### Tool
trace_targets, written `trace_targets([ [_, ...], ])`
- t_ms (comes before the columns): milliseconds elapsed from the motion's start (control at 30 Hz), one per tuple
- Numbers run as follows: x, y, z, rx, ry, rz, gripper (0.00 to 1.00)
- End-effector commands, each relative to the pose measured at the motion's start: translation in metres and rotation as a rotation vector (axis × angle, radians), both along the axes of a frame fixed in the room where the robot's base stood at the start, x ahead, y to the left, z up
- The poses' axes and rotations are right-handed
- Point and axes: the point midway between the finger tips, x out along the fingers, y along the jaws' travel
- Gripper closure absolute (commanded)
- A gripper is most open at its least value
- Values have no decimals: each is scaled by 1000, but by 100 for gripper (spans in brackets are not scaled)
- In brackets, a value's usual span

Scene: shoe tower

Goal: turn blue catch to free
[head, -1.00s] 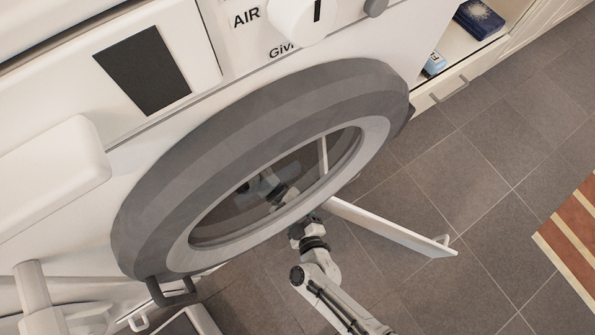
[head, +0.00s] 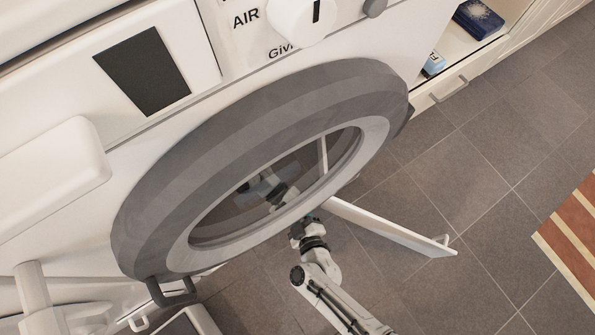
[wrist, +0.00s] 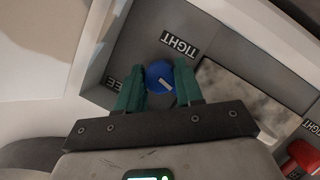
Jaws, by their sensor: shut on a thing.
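The blue catch (wrist: 157,73) is a round knob with a white pointer mark, set in a grey recessed panel in the wrist view. A TIGHT label (wrist: 180,42) lies above and right of it. Another label (wrist: 114,83), with only "EE" readable, lies to its left, partly hidden by a finger. My gripper (wrist: 159,84) has its green fingers on both sides of the blue catch, shut on it. The pointer mark slants toward the lower right, near the right finger. In the head view the catch and fingertips are hidden behind the big grey round door.
A red knob (wrist: 303,156) with a second TIGHT label (wrist: 308,127) sits at the lower right of the wrist view. The grey round door (head: 180,150) hangs above my arm. An open white flap (head: 390,228) juts out beside my arm.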

Motion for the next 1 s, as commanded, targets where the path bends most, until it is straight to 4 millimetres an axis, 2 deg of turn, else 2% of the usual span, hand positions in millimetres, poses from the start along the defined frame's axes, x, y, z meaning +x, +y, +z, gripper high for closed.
trace_targets([
  [267,2,1,3,100,64,1,94],
  [1000,2,2,2,590,397,12,94],
])
